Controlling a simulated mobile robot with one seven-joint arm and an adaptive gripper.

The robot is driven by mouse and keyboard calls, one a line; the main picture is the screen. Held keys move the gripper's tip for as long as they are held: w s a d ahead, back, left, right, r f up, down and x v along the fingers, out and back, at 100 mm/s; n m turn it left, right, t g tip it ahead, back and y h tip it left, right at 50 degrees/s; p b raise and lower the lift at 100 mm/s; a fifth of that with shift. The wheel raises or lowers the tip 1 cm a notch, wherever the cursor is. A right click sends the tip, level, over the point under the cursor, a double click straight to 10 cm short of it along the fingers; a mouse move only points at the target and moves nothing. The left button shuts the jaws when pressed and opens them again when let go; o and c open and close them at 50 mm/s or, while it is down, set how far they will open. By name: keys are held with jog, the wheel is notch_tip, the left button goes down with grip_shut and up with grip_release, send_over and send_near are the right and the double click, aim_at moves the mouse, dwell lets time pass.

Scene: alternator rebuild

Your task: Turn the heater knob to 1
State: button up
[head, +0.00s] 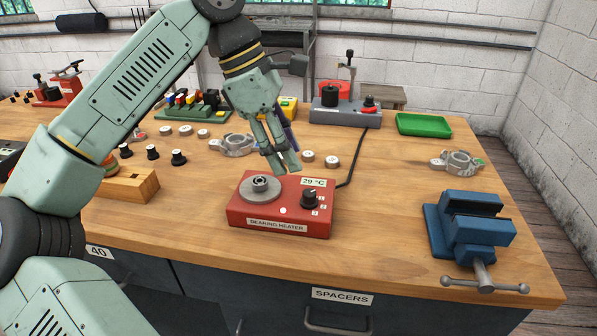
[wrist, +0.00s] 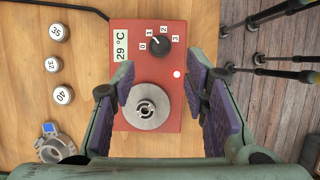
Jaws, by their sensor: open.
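The red bearing heater (head: 278,228) sits near the table's front edge, its display reading 29 °C. Its black heater knob (head: 309,198) is on the right of its top, beside small number labels. In the wrist view, the knob (wrist: 164,46) is ringed by labels 0, 1, 2 and 3; its white mark appears to point up-left, towards the 1. A grey round plate (wrist: 147,107) with a small ring at its centre is on the heater. My gripper (head: 281,164) is open and empty above the heater, its fingers (wrist: 160,100) apart and not touching the knob.
A blue vise (head: 470,228) stands at the right front. A green tray (head: 424,125) and a grey press base (head: 345,115) are farther back. Spacers (head: 320,160) and a metal housing (head: 234,144) lie behind the heater. A black cable (head: 354,160) runs back from it. Table between heater and vise is clear.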

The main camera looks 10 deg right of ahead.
jog(key=v, duration=0.4)
jog(key=shift+d, duration=0.1)
